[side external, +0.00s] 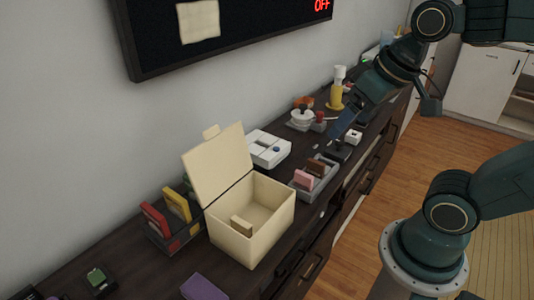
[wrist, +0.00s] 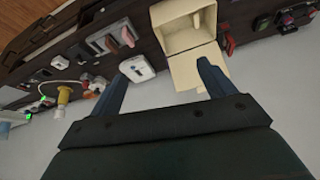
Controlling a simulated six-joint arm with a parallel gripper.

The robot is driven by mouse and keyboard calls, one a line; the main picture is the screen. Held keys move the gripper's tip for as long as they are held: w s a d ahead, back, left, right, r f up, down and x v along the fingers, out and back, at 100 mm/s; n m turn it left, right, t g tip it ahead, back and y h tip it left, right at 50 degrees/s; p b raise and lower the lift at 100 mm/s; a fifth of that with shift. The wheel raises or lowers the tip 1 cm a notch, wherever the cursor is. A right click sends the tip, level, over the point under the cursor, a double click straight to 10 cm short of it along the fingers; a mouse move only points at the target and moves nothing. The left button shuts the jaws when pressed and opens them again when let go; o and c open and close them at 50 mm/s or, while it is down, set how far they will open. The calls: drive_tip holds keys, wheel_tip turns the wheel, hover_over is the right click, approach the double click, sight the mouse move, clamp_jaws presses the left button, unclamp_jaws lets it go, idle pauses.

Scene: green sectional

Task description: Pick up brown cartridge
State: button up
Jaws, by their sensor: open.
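A brown cartridge (side external: 316,167) stands in a grey slotted holder (side external: 325,184) on the dark cabinet top, behind a pink cartridge (side external: 303,179).
An open cream box (side external: 262,232) with its lid up stands beside the holder, with a tan block (side external: 241,225) inside. A white device (side external: 268,149) lies behind the holder. A rack of red and yellow pieces (side external: 176,236) stands left.

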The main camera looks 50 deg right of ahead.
drive_tip(key=w+d+f+m+g, duration=0.1)
drive_tip(key=w+d+f+m, duration=0.1)
drive_tip(key=w+d+m, duration=0.4)
drive_tip(key=m+g, duration=0.4)
drive_tip(key=m, duration=0.6)
hover_over(316, 162)
wheel_tip(316, 162, down, 16)
drive_tip(key=shift+f, duration=4.25)
drive_tip(key=shift+d+f, duration=0.1)
drive_tip(key=shift+f, duration=2.5)
